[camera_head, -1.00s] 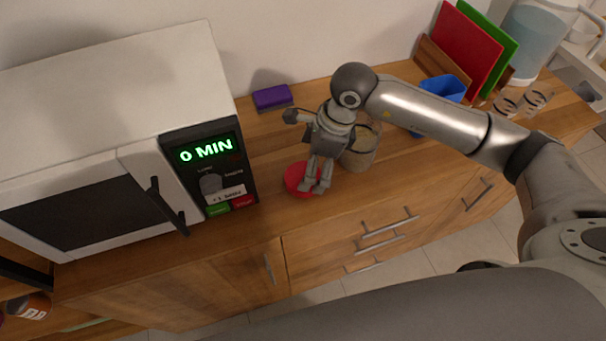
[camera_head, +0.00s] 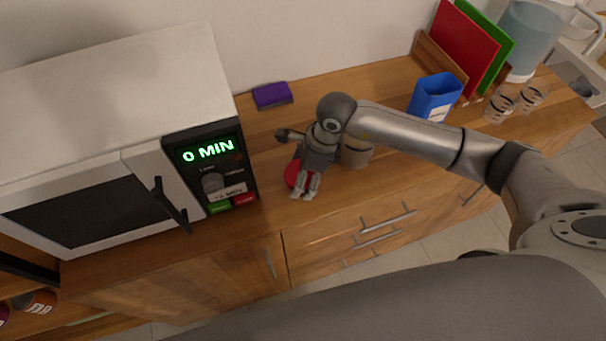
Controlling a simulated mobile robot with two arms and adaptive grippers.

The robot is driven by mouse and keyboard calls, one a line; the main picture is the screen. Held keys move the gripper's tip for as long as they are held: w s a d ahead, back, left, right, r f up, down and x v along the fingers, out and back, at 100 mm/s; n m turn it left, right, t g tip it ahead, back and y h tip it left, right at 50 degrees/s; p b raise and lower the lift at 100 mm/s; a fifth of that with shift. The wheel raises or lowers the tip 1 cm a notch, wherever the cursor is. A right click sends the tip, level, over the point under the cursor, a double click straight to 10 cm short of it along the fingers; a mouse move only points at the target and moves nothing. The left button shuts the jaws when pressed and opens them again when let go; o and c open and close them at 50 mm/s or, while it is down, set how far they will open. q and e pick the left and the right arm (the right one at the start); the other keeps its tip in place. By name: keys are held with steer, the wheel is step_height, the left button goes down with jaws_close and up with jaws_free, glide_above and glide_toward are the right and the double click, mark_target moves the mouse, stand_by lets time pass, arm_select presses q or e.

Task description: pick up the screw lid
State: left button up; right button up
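The red screw lid (camera_head: 290,173) lies on or just above the wooden counter, right of the microwave. My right gripper (camera_head: 305,190) comes down over it from above and hides much of it. Its two fingertips are close together at the lid's near right side, with a narrow gap between them. I cannot tell whether they touch or hold the lid. A jar-like container (camera_head: 357,152) stands right behind my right gripper, partly hidden by the arm. My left gripper is not in view.
A white microwave (camera_head: 110,90) stands close on the left, its dark handle (camera_head: 170,206) sticking out. A purple sponge (camera_head: 272,95) lies by the wall. A blue container (camera_head: 434,97), red and green boards (camera_head: 468,45) and glasses (camera_head: 502,102) stand at the right.

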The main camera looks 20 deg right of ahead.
steer(key=c, duration=0.3)
steer(key=shift+c, duration=0.2)
